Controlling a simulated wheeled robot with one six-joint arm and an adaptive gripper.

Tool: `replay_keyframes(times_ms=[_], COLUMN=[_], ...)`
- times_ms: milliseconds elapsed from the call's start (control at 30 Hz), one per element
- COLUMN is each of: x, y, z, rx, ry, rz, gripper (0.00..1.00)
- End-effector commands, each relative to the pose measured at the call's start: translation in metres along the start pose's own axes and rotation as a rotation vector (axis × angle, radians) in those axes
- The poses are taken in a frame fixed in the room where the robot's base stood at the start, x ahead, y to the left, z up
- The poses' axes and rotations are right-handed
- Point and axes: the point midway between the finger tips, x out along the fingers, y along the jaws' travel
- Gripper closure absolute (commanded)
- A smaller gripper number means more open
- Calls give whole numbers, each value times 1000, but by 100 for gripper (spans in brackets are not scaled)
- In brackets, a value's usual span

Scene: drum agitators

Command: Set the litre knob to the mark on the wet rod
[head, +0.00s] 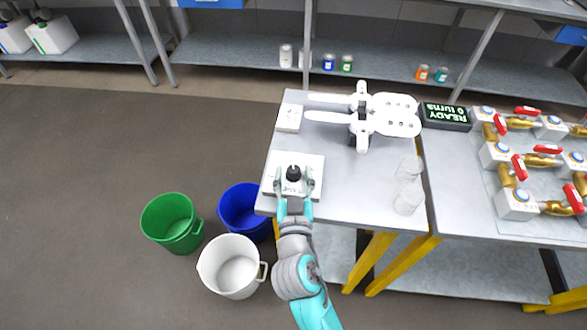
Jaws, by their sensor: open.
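The black knob (293,173) stands on a white square plate (313,163) near the front left corner of the table. Small dark markings on the plate are too small to read. My gripper (293,184) is open at the knob, with one finger on either side of it. I cannot tell whether the fingers touch it. I cannot pick out a wet rod or a mark on one. A white device (396,114) with two long arms reaching left lies at the back of the table.
A dark display (446,116) shows upside-down text, "READY 0 turns". Two clear vessels (408,184) stand right of the plate. Brass valves with red handles (541,160) fill the right table. Green (173,222), blue (246,211) and white (231,267) buckets stand on the floor.

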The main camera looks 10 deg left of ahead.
Motion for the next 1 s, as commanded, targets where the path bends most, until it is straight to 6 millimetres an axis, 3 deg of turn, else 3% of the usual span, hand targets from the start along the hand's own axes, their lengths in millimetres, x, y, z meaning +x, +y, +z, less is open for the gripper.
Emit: replay_keyframes(times_ms=[300,500,700,1000], x=[-62,-90,-102,-103], y=[-1,-1,0,0], z=[1,1,0,0], rx=[-1,-1,0,1], ry=[-2,-1,0,0], rz=[-4,-3,-2,-1], gripper=[44,44,44,44])
